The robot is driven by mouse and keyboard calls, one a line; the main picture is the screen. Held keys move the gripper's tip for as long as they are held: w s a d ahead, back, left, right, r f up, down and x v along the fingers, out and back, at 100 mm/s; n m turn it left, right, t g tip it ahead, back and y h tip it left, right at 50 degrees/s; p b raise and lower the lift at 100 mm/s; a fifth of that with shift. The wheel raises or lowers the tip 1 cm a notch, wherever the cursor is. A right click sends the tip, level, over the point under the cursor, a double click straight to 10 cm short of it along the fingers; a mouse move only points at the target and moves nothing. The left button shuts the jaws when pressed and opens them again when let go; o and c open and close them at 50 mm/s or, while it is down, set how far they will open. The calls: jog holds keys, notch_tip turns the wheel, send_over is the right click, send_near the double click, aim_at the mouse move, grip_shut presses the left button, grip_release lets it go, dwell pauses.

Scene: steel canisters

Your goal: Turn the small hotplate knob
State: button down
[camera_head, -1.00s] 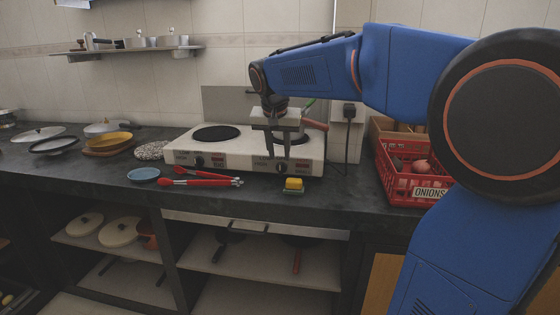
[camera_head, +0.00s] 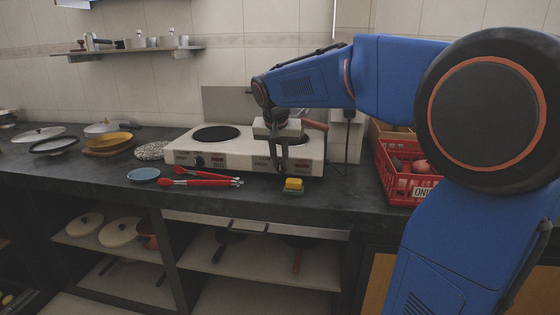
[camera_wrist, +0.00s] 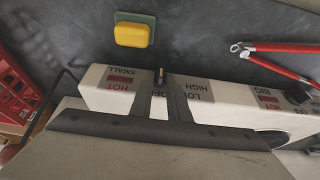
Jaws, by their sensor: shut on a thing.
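The white two-plate hotplate (camera_head: 235,158) stands on the dark counter. My gripper (camera_head: 281,171) points down at the right part of its front panel. In the wrist view its two dark fingers (camera_wrist: 161,84) stand on either side of the small hotplate knob (camera_wrist: 161,75), between the SMALL label (camera_wrist: 121,71) and the LOW and HIGH marks (camera_wrist: 197,90). The gripper is shut on this knob, of which a dark end shows between the fingertips. In the head view the fingers hide the knob. The big plate's knob (camera_head: 199,162) sits free further left.
A yellow sponge (camera_head: 293,185) lies on the counter just in front of the gripper. Red tongs (camera_head: 205,182) and a blue dish (camera_head: 143,175) lie to the left. A red crate (camera_head: 400,190) stands at the right. A pan's red handle (camera_head: 315,125) shows behind the gripper.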

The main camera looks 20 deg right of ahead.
aim_at(279, 168)
jog(key=shift+a+f, duration=0.1)
jog(key=shift+f, duration=0.1)
jog(key=g+h, duration=0.1)
jog(key=a+h, duration=0.1)
jog(key=shift+w+f+n+g+h, duration=0.2)
jog(key=shift+w+n+g+h, duration=0.1)
jog(key=shift+w+n+g, duration=0.1)
jog(key=shift+w+a+f+g+h, duration=0.1)
jog(key=shift+a+f+g+h, duration=0.1)
jog(key=shift+g+h, duration=0.25)
jog(key=shift+w+a+f+g+h, duration=0.15)
jog(key=shift+g+h, duration=0.1)
jog(key=shift+h, duration=0.4)
jog(key=g+h, duration=0.1)
jog(key=n+h, duration=0.1)
jog(key=h, duration=0.1)
jog(key=a+f+g+h, duration=0.1)
jog(key=shift+w+n+g+h, duration=0.2)
jog(key=shift+n+g+h, duration=0.1)
jog(key=shift+n, duration=0.1)
jog(key=shift+f, duration=0.1)
jog(key=c, duration=1.8)
grip_release()
jog(key=shift+d, duration=0.2)
jog(key=shift+c, duration=0.2)
jog(key=shift+w, duration=0.1)
